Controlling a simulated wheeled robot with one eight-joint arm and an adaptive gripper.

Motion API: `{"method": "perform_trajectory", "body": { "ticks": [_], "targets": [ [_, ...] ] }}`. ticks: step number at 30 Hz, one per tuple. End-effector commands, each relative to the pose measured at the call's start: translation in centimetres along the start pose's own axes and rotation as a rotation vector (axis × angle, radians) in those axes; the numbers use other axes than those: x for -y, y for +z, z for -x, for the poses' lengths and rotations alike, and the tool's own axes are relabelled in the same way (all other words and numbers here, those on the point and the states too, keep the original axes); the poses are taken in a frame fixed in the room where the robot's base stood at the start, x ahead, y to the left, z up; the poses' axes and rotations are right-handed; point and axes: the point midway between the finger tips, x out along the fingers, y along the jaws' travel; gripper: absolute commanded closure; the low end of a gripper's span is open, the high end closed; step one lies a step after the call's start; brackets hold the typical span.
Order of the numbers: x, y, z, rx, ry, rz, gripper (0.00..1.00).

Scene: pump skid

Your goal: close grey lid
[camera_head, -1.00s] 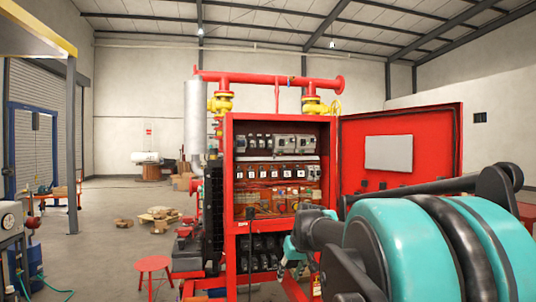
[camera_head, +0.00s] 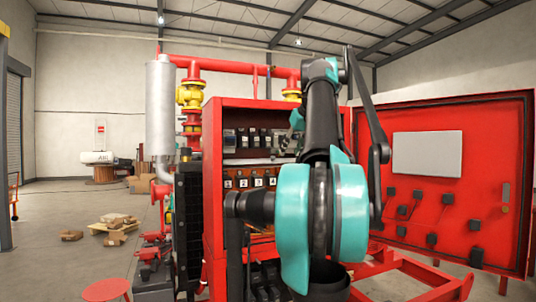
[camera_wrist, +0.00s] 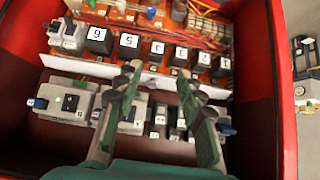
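No separate grey lid can be made out clearly. In the wrist view, light grey housings (camera_wrist: 66,102) with blue ends sit in a row inside the red cabinet; I cannot tell which part is a lid. My gripper (camera_wrist: 159,78) is open and empty, its two green-grey fingers spread before this row and reaching over the strip towards the numbered black blocks (camera_wrist: 129,43). Contact cannot be told. In the head view my gripper (camera_head: 297,121) is at the cabinet's upper rows, and my arm hides the right part of the interior.
The red cabinet (camera_head: 213,180) stands open, its wide door (camera_head: 430,215) swung right, with a pale panel and several black boxes on it. Red cabinet walls closely border the wrist view. Red pipes with yellow valves run above. A red stool (camera_head: 106,290) stands at lower left.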

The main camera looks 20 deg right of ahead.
Motion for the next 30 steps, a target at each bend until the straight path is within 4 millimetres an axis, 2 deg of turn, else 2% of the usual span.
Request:
{"method": "perform_trajectory", "body": {
  "ticks": [5, 24, 30],
  "targets": [
    [0.0, -1.0, -0.8, -0.002, 0.0, 0.002, 0.62],
    [0.0, -8.4, -8.2, -0.001, -0.001, 0.001, 0.62],
    [0.0, -8.6, -10.5, -0.001, 0.0, 0.001, 0.62]
  ]
}}
